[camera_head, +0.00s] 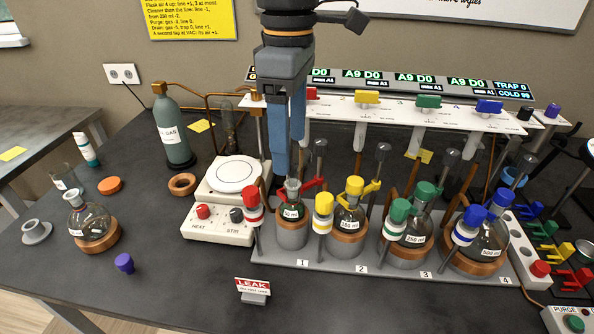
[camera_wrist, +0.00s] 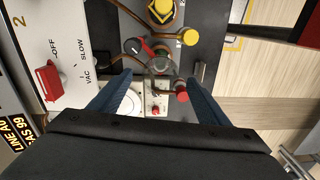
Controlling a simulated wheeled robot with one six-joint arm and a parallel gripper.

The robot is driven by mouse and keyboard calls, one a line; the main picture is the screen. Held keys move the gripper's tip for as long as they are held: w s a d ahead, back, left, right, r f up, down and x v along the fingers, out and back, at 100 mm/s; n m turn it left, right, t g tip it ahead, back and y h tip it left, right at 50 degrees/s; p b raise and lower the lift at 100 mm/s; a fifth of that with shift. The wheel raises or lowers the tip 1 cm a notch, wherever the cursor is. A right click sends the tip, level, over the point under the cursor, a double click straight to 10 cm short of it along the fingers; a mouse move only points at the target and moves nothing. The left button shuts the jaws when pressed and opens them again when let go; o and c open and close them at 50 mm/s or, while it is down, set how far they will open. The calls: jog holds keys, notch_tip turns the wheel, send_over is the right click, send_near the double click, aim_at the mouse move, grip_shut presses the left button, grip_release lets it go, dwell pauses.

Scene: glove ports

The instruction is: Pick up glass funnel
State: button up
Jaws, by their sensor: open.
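I cannot pick out a glass funnel for certain. A pale grey flanged piece with a short neck (camera_head: 36,230), which may be a funnel, stands at the far left of the bench. My gripper (camera_head: 287,158) points down, open, above the small flask (camera_head: 292,235) at station 1, well to the right of that piece. In the wrist view, my gripper (camera_wrist: 158,88) has its two blue fingers spread apart, with clear glass (camera_wrist: 162,66) seen beyond and between them. Nothing shows held. The fingers hide part of the rack behind them.
A purple stopper (camera_head: 124,263) and LEAK sign (camera_head: 253,287) stand in front. The front-left bench is mostly clear.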

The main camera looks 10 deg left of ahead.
aim_at(292, 175)
notch_tip(292, 175, down, 8)
jog(key=shift+d+r+p, duration=0.15)
jog(key=shift+r+p, duration=0.05)
jog(key=shift+p, duration=0.9)
jog(key=c, duration=1.1)
jog(key=shift+c, duration=0.2)
